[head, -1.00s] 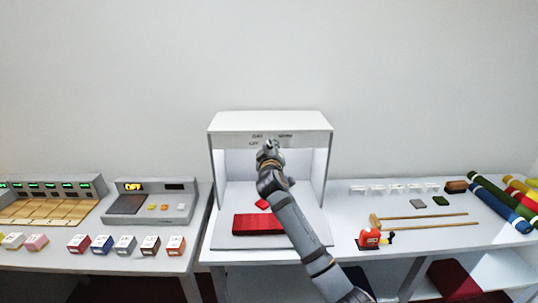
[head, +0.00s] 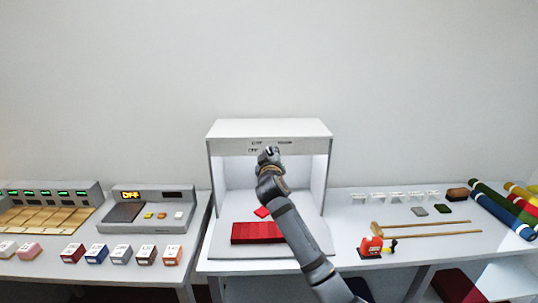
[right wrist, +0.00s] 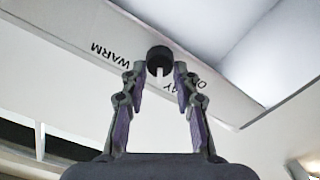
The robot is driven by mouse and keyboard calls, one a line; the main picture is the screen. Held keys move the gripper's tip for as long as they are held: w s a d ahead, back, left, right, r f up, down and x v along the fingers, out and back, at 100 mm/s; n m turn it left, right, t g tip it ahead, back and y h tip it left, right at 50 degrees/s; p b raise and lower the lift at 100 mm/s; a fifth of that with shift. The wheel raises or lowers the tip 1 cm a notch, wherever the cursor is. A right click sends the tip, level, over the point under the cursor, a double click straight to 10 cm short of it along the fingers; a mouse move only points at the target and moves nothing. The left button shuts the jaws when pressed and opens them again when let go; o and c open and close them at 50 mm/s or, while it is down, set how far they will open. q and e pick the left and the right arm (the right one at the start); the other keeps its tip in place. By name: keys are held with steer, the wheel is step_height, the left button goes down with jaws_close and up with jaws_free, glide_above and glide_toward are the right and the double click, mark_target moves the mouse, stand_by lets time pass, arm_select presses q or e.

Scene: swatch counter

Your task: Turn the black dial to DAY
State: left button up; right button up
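The black dial (right wrist: 159,58) is on the front panel of the white light booth (head: 230,128). In the right wrist view it sits between the two fingertips of my right gripper (right wrist: 159,70). The fingers are apart, one on each side of the dial; I cannot tell whether they touch it. WARM shows to the left, and the ends of two other labels are partly covered by the right finger. A pale strip shows just below the dial; I cannot tell its setting. My left gripper is out of view.
A red swatch block (head: 258,232) lies on the booth floor. A grey console with an OFF display (head: 150,208) stands on the left counter. A red tool (head: 370,246) and wooden rods (head: 425,229) lie on the right counter.

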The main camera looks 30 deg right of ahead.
steer(key=o, duration=0.4)
steer(key=shift+c, duration=0.2)
steer(key=v, duration=1.2)
steer(key=shift+f, duration=0.1)
